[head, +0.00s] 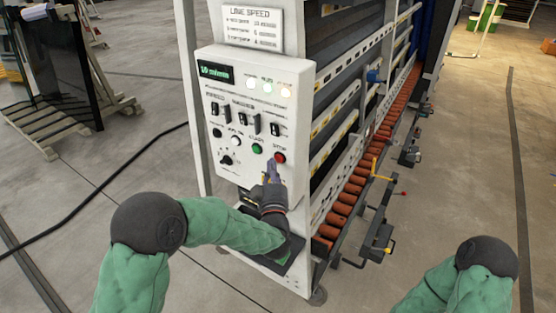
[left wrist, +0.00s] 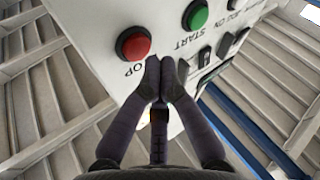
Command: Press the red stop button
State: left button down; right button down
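The red stop button (head: 280,157) is at the lower right of the white control panel (head: 235,180); in the left wrist view it (left wrist: 133,44) is at the upper left of the fingertips. My left gripper (head: 272,165) is just below the button in the head view. In the left wrist view its fingertips (left wrist: 160,75) are together with nothing between them, over the white panel face beside the STOP label. I cannot tell whether they touch the panel, and they do not cover the button. My right gripper is out of view; only part of my right arm shows.
The green start button (head: 257,148) is left of the red one, with black switches (head: 254,124) above. The machine's orange roller conveyor (head: 350,190) and its protruding levers run along the right. A black cable (head: 90,190) crosses the floor at left. Open floor lies at right.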

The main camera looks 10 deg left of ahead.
pick_arm(q)
jog(key=shift+w, duration=0.1)
dwell(0.3)
jog(key=shift+w+d+b, duration=0.15)
jog(key=shift+w+b, duration=0.15)
jog(key=shift+b, duration=0.15)
jog(key=shift+w+d+b, duration=0.15)
jog(key=shift+w+b, duration=0.2)
jog(key=shift+w, duration=0.1)
dwell(0.8)
dwell(0.3)
jog(key=shift+s+a+b, duration=0.3)
jog(key=shift+s, duration=0.55)
